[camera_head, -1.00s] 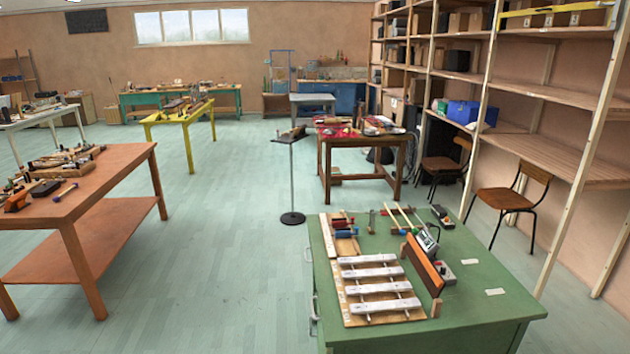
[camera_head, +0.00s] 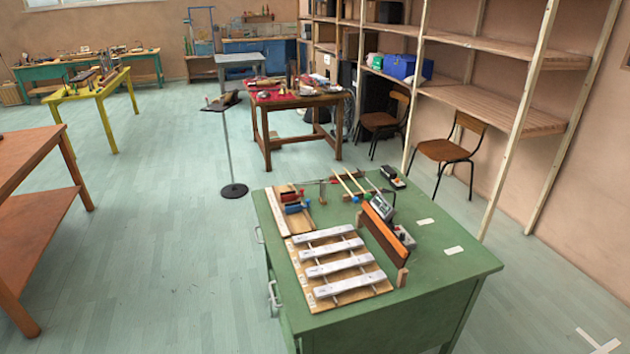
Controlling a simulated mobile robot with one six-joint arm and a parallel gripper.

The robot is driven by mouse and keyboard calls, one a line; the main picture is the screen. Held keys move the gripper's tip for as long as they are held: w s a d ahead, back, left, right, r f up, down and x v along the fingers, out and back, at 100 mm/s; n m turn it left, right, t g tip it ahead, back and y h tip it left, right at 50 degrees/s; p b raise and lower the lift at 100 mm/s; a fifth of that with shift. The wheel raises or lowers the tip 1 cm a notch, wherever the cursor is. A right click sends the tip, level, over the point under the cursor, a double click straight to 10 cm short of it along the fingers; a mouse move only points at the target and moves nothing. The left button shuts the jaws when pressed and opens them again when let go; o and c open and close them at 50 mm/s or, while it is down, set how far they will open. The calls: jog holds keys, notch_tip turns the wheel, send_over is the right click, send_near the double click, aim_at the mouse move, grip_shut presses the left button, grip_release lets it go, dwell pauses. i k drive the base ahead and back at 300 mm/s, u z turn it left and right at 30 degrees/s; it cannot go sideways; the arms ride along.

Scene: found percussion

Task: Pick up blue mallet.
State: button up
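A small blue object (camera_head: 296,208) lies at the left rear of the green bench (camera_head: 440,265), beside a red one (camera_head: 290,196). It is too small to tell whether it is the blue mallet. My gripper is not in view.
A metal-bar xylophone (camera_head: 333,255) fills the bench's front left. An upright brown board (camera_head: 384,236) and a grey meter (camera_head: 382,206) stand right of it. A slim stand (camera_head: 228,150) and a brown table (camera_head: 262,118) are behind.

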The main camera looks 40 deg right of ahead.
aim_at(356, 200)
jog(key=u, duration=0.45)
jog(key=i, duration=1.9)
jog(key=z, duration=0.45)
jog(key=i, duration=0.8)
jog(key=z, duration=0.9)
jog(key=i, duration=0.75)
jog(key=z, duration=0.4)
